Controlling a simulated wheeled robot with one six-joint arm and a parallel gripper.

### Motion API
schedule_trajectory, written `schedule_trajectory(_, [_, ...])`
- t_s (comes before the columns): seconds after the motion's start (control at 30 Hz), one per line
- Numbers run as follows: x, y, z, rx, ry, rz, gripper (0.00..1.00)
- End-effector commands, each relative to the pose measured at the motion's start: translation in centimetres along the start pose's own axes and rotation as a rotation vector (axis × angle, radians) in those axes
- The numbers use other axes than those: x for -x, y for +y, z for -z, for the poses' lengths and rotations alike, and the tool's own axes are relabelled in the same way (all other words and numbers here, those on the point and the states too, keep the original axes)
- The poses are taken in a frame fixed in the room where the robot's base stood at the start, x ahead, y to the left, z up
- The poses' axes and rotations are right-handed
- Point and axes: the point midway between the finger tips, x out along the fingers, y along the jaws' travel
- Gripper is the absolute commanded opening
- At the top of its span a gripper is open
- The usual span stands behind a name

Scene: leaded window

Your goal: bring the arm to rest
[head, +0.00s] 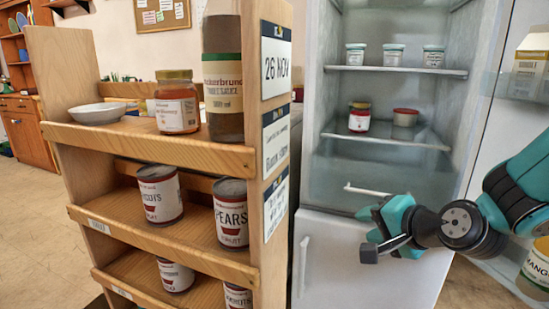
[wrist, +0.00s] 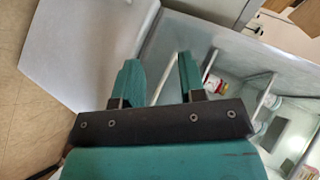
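My gripper (head: 368,232) is in front of the lower part of the open fridge (head: 347,248) in the head view, with my teal and black arm reaching in from the right. In the wrist view my gripper (wrist: 157,76) has its two teal fingers apart, with nothing held between them. The fridge interior lies behind and beyond the fingers, and the wrist view is tilted. How far the fingertips are from the fridge is hard to tell.
Fridge shelves hold several small jars (head: 393,54), a red-labelled jar (head: 359,121) and a red-lidded tub (head: 405,118). The open door at right carries a carton (head: 530,66) and a mango can (head: 536,268). A wooden shelf (head: 160,145) with cans and jars stands left.

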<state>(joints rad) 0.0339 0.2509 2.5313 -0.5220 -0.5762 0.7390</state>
Motion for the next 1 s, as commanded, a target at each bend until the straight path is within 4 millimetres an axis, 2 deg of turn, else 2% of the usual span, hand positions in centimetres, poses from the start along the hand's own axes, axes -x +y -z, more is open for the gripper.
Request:
schedule_trajectory(0.03, [1.1, -1.0, -2.4, 0.12, -0.093, -0.03, 0.38])
schedule_trajectory(0.1, [3.0, -1.5, -5.5, 0.297, -0.234, -0.082, 0.38])
schedule_trajectory(0.2, [6.2, -1.5, -9.2, 0.535, -0.42, -0.14, 0.38])
schedule_trajectory(0.3, [9.4, -1.0, -11.8, 0.735, -0.579, -0.181, 0.38])
schedule_trajectory(0.4, [12.5, -0.3, -13.5, 0.901, -0.715, -0.211, 0.38])
schedule_trajectory(0.6, [18.5, 1.2, -15.6, 1.188, -0.96, -0.25, 0.38])
schedule_trajectory(0.7, [20.1, -1.8, -14.7, 1.18, -0.963, -0.254, 0.38])
schedule_trajectory(0.87, [22.0, -5.2, -13.7, 1.177, -0.962, -0.255, 0.38])
schedule_trajectory(1.0, [24.3, -9.1, -12.7, 1.176, -0.961, -0.255, 0.38])
